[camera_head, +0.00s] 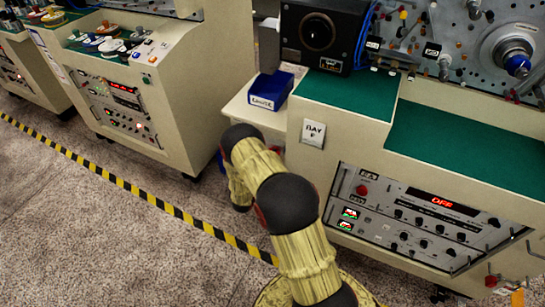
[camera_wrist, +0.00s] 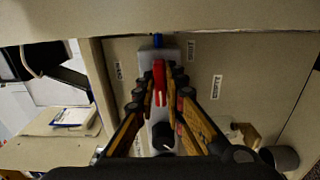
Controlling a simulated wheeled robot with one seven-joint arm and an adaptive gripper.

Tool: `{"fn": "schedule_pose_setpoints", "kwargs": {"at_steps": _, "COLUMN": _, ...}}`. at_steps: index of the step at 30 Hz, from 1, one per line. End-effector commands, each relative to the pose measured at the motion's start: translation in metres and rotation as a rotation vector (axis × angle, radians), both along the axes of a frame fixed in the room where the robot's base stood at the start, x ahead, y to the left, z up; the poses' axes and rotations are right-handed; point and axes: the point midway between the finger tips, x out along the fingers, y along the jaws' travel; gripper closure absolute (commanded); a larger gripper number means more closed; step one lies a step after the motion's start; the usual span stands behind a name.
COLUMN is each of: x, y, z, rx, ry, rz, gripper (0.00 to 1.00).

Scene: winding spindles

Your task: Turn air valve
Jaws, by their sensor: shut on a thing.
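In the wrist view the air valve has a red handle (camera_wrist: 159,75) on a pale grey body (camera_wrist: 146,56). A blue fitting (camera_wrist: 158,41) shows at its top end. The handle points lengthwise along the body. My gripper (camera_wrist: 161,96) has its two fingers on either side of the red handle and is shut on it. The fingers hide part of the handle and body. In the head view my arm reaches to the left side of the machine cabinet; the gripper and valve are hidden there.
Small labels flank the valve on the panel (camera_wrist: 232,70). A dark grey cylinder (camera_wrist: 281,158) is at lower right. In the head view a blue box (camera_head: 270,91) sits on a side shelf. The control panel display (camera_head: 443,204) reads OFF. Striped tape (camera_head: 150,198) crosses the open floor.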

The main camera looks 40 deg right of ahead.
Motion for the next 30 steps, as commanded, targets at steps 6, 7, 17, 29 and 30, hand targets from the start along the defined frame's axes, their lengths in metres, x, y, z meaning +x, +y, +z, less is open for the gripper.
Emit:
{"fn": "schedule_pose_setpoints", "kwargs": {"at_steps": 6, "x": -0.0008, "y": -0.0003, "z": -0.0008, "rx": 0.004, "ry": -0.007, "rz": -0.002, "gripper": 1.0}}
{"fn": "schedule_pose_setpoints", "kwargs": {"at_steps": 7, "x": -0.0009, "y": -0.0004, "z": -0.0008, "rx": 0.005, "ry": -0.007, "rz": -0.002, "gripper": 1.0}}
{"fn": "schedule_pose_setpoints", "kwargs": {"at_steps": 17, "x": -0.0009, "y": -0.0004, "z": -0.0009, "rx": 0.004, "ry": -0.006, "rz": -0.002, "gripper": 0.81}}
{"fn": "schedule_pose_setpoints", "kwargs": {"at_steps": 29, "x": -0.0003, "y": 0.0, "z": -0.0004, "rx": 0.004, "ry": -0.006, "rz": 0.0, "gripper": 0.7}}
{"fn": "schedule_pose_setpoints", "kwargs": {"at_steps": 30, "x": -0.0004, "y": 0.0001, "z": -0.0004, "rx": 0.004, "ry": -0.006, "rz": 0.0, "gripper": 0.7}}
